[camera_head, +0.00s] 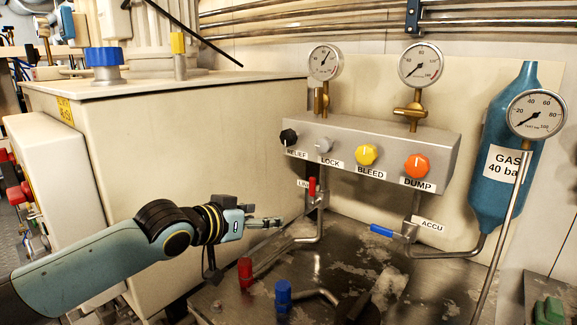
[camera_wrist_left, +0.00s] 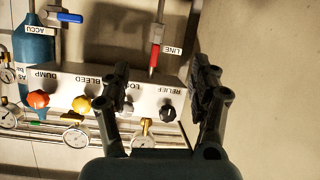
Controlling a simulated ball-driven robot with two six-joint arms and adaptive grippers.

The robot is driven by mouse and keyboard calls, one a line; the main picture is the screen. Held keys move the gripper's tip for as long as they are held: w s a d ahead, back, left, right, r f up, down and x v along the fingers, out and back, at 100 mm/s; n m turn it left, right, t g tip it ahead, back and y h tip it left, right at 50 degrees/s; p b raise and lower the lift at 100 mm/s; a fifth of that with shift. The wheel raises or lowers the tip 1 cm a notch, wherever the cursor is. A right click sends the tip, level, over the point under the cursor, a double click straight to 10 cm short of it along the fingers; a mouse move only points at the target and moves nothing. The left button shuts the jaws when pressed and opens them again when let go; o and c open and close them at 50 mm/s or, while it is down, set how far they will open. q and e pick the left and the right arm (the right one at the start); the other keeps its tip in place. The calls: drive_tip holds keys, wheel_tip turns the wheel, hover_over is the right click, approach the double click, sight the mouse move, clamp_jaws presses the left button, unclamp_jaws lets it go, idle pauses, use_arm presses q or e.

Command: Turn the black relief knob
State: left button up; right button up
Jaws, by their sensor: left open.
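The black relief knob (camera_head: 288,137) sits at the left end of the grey manifold block (camera_head: 375,151), above its RELIEF label. My left gripper (camera_head: 266,222) is open and empty, lower than the knob and apart from it. In the left wrist view, where the panel appears upside down, the relief knob (camera_wrist_left: 168,113) shows between the two spread fingers of my left gripper (camera_wrist_left: 160,72), beyond them and nearer the right finger. My right gripper is not in view.
Grey lock (camera_head: 324,145), yellow bleed (camera_head: 367,154) and orange dump (camera_head: 417,166) knobs follow to the right. A red-handled line valve (camera_head: 312,186) stands below the block. Red (camera_head: 245,271) and blue (camera_head: 283,295) fittings stand on the bench. A large pale cabinet (camera_head: 190,150) lies left.

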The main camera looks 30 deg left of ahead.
sight(285, 138)
use_arm(q)
drive_tip(key=w+a+r+n+t, duration=0.1)
drive_tip(key=w+a+r+t, duration=0.15)
drive_tip(key=r, duration=0.35)
drive_tip(key=w+a+r+t, duration=0.2)
drive_tip(key=w+a+r, duration=0.15)
drive_tip(key=r, duration=0.25)
drive_tip(key=shift+h, duration=0.6)
drive_tip(key=w+b, duration=0.2)
drive_tip(key=w, duration=0.1)
drive_tip(key=w+d+b, duration=0.1)
drive_tip(key=w+b, duration=0.1)
drive_tip(key=w, duration=0.2)
drive_tip(key=w+b, duration=0.2)
drive_tip(key=w, duration=0.2)
drive_tip(key=shift+d, duration=0.25)
drive_tip(key=shift+r, duration=0.1)
drive_tip(key=c, duration=1.2)
drive_tip(key=shift+n, duration=0.3)
